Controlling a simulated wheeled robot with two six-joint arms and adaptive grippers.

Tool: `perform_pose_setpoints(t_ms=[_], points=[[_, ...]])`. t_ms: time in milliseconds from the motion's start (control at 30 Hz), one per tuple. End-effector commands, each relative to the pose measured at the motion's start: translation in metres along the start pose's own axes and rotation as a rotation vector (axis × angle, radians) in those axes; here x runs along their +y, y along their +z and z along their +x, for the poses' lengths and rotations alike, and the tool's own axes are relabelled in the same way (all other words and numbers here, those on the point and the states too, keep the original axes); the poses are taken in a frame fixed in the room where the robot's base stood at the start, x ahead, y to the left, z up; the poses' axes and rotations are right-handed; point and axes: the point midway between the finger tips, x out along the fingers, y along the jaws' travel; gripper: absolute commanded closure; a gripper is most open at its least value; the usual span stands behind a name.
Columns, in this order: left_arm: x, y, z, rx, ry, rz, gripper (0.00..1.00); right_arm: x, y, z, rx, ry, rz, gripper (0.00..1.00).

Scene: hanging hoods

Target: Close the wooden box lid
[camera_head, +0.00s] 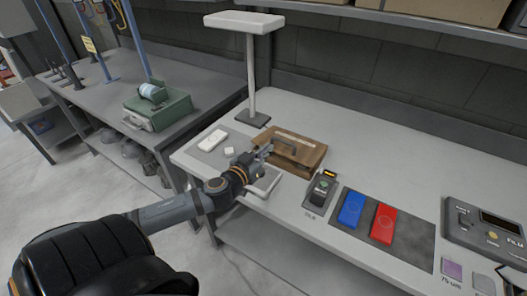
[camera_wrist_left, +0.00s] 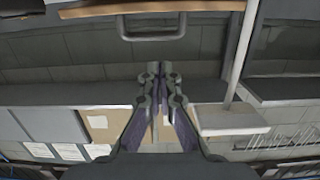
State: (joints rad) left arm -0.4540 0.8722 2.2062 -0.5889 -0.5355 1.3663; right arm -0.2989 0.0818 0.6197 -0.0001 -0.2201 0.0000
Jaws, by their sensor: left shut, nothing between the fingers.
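The brown wooden box (camera_head: 306,160) stands on the grey worktop, with a pale handle (camera_head: 297,141) on its lid. The lid looks down or nearly down; I cannot tell whether a gap is left. My left gripper (camera_head: 266,150) is shut and empty at the box's left side, close to the lid; I cannot tell whether it touches. In the left wrist view the shut fingers (camera_wrist_left: 160,70) point toward a grey handle loop (camera_wrist_left: 152,36) below a wooden edge (camera_wrist_left: 150,8). My right gripper is not in view.
A white stand (camera_head: 250,70) rises behind the box. A small black device (camera_head: 321,188) stands to its right, then a blue case (camera_head: 351,208) and a red case (camera_head: 384,223). White items (camera_head: 212,140) lie to the left. A green case (camera_head: 158,110) is on the other bench.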

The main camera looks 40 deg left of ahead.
Motion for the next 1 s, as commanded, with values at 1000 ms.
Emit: perform_pose_setpoints(t_ms=[1000], points=[[0.008,-0.069,0.025,-0.335,0.006,-0.008,1.00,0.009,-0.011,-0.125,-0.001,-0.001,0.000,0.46]])
